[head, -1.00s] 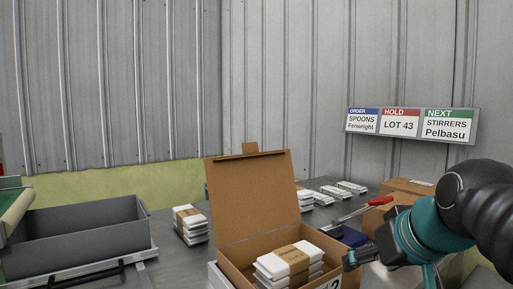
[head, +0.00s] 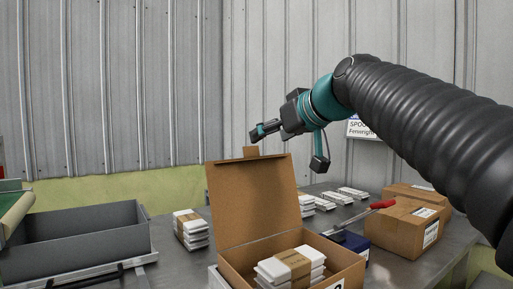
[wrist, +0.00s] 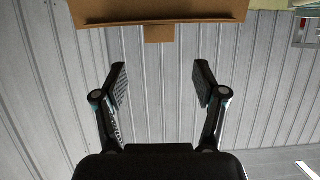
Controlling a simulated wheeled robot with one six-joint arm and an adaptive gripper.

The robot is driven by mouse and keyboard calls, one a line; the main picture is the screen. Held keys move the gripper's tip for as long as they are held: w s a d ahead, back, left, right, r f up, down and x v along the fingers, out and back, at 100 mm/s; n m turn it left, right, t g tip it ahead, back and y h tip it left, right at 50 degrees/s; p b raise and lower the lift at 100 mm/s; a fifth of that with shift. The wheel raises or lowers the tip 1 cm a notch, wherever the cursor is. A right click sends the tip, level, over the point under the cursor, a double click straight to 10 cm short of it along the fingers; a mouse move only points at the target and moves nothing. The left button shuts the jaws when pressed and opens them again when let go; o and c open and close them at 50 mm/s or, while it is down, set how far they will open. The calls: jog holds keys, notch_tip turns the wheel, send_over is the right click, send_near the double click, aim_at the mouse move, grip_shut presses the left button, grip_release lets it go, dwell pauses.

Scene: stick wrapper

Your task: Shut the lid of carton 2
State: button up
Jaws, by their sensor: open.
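Carton 2 (head: 347,273) is an open brown cardboard box at the front centre of the head view, its number cut off by the bottom edge. Its lid (head: 253,205) stands upright at the back left, with a small tab (head: 250,152) on its top edge. Banded white bundles (head: 290,267) lie inside. My gripper (head: 289,148) is open and empty, up by the lid's top edge. In the wrist view my gripper (wrist: 161,75) has its fingers spread, with the lid (wrist: 160,10) and its tab (wrist: 158,34) beyond them. I see no contact with the lid.
A grey bin (head: 75,238) stands at the left, with a banded white stack (head: 190,229) beside it. White bundles (head: 345,195) lie behind. Closed brown boxes (head: 403,227) and a blue box (head: 350,243) with a red-handled tool (head: 382,204) stand at the right.

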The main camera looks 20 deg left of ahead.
aim_at(251, 147)
jog(key=p+x, duration=0.1)
jog(key=x, duration=0.8)
jog(key=shift+w+a, duration=0.3)
grip_shut()
